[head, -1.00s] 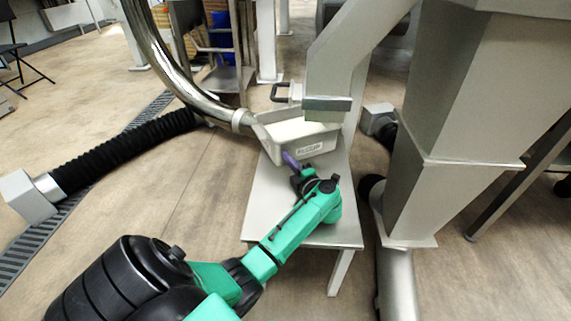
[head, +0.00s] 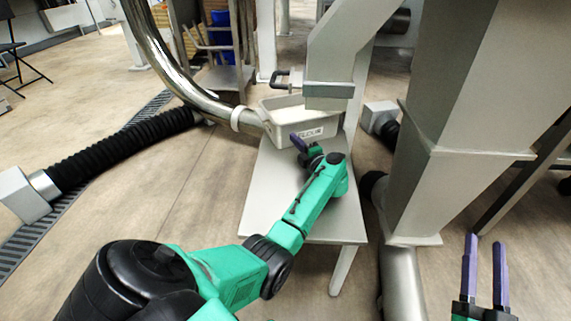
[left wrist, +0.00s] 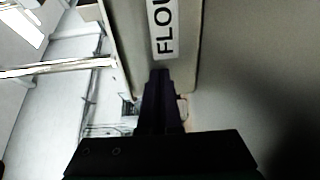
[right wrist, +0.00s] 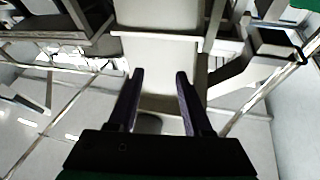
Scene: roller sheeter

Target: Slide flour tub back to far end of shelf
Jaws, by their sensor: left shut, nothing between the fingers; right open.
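The flour tub (head: 304,132) is a pale grey open bin of white flour with a FLOUR label. It stands toward the far end of the pale shelf (head: 262,205), partly hidden by the square chute above it. My left gripper (head: 296,141) is shut and empty, its purple fingertips at the tub's near wall. In the left wrist view the closed fingers (left wrist: 159,75) point at the tub wall (left wrist: 185,70) just below the label; contact there looks close but I cannot be sure. My right gripper (head: 485,262) is open and empty, low at the right, away from the shelf.
A grey chute (head: 330,85) hangs over the tub's right part. A shiny curved pipe (head: 178,72) comes down at the tub's left. A large grey machine column (head: 440,130) stands right of the shelf. The near part of the shelf is clear beside my arm.

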